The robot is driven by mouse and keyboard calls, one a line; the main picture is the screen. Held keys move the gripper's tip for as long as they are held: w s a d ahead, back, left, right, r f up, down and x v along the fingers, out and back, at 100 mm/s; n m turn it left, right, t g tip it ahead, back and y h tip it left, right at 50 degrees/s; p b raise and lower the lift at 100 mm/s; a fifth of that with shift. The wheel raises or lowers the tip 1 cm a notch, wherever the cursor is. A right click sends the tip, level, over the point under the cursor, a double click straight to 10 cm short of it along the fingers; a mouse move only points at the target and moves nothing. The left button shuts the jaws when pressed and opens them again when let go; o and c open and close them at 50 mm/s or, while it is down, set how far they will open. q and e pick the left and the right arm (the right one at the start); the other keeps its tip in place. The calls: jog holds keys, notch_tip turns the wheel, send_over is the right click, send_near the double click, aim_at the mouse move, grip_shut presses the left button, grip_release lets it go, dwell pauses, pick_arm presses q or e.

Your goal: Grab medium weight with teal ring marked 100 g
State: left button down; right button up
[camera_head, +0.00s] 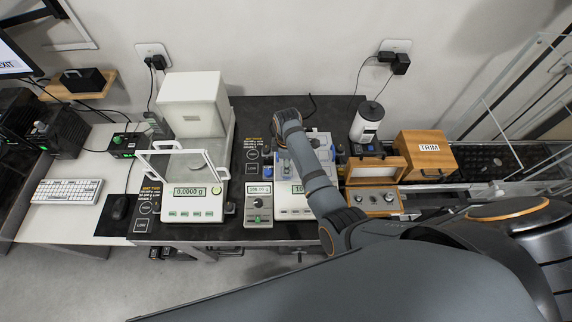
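An open wooden weight case (375,211) sits right of centre on the dark table, its lid raised at the back. Small metal weights (388,197) stand in it. They are too small for me to read a mark or make out a teal ring. My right arm comes in from the lower right and reaches over the balance (295,213) left of the case. Its wrist bends down at the back, and my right gripper (284,163) is mostly hidden there; its fingers are not clear. It is apart from the case. My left gripper is not in view.
A balance with an open glass draft shield (193,205) stands left, with a small display unit (258,203) beside it. A wooden TRIM box (427,153) and a white canister (367,122) stand behind the case. A keyboard (68,191) lies far left.

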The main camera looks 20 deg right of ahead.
jog(key=shift+s+d+r, duration=0.25)
jog(key=shift+s, duration=0.25)
jog(key=c, duration=0.7)
jog(key=shift+c, duration=1.1)
jog(key=shift+w+a+f, duration=0.15)
jog(key=shift+w, duration=0.1)
grip_shut()
